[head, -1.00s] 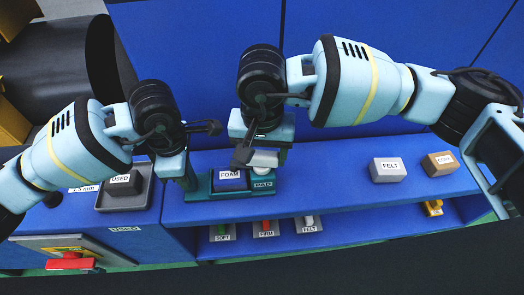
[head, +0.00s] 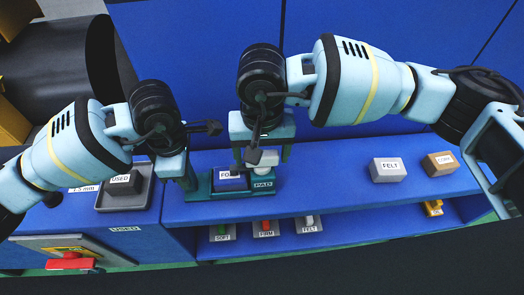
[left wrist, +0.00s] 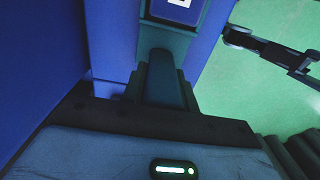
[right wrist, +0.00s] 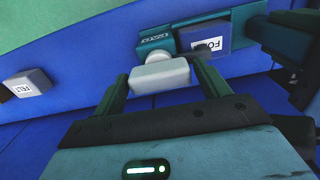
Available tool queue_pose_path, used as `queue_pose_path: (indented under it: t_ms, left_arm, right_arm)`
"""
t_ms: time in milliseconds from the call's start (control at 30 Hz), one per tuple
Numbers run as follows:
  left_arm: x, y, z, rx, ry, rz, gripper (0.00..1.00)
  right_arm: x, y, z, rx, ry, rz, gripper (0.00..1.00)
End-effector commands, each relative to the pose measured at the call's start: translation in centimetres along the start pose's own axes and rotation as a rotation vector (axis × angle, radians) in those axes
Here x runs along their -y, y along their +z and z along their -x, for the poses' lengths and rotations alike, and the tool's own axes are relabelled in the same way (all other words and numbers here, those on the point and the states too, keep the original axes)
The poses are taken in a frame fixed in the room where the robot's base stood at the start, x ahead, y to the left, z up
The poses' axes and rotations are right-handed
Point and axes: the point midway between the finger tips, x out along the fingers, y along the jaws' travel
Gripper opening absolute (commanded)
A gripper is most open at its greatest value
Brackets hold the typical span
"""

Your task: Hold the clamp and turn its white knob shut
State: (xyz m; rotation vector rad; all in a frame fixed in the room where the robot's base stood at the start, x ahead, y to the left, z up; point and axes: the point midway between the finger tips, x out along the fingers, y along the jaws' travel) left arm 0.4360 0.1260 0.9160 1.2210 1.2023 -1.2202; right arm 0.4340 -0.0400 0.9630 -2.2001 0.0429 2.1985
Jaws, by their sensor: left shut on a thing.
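The teal clamp (head: 205,192) lies on the blue bench top, with a blue block marked FOAM (head: 232,183) in it and a PAD label at its right. Its white knob (head: 262,158) is at the back right of the block. My left gripper (head: 185,178) is shut on the clamp's left end; the left wrist view shows the teal end bar (left wrist: 162,75) between its fingers. My right gripper (head: 262,157) is open, its fingers on either side of the white knob, which also shows in the right wrist view (right wrist: 160,74). Whether a finger touches it, I cannot tell.
A grey FELT block (head: 388,170) and a brown block (head: 439,164) stand to the right on the bench. A lower shelf holds several small labelled items (head: 265,230). A dark tray marked USED (head: 110,200) and a red handle (head: 70,262) are at left.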

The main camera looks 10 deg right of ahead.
Motion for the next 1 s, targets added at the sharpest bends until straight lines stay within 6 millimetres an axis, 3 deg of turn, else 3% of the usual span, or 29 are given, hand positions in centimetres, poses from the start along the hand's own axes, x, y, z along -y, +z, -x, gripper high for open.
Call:
queue_pose_path:
  t_ms: [67, 467, 1000]
  left_arm:
    - [0.0, 0.0, 0.1, 0.001, 0.001, 0.000, 0.00]
    - [0.0, 0.0, 0.1, 0.001, 0.001, 0.000, 0.00]
    - [0.0, 0.0, 0.1, 0.001, 0.001, -0.001, 0.00]
  right_arm:
    - [0.0, 0.0, 0.0, 0.000, 0.001, 0.000, 0.85]
    - [0.0, 0.0, 0.7, 0.000, 0.002, -0.001, 0.85]
    - [0.0, 0.0, 10.1, -0.001, 0.001, -0.001, 0.85]
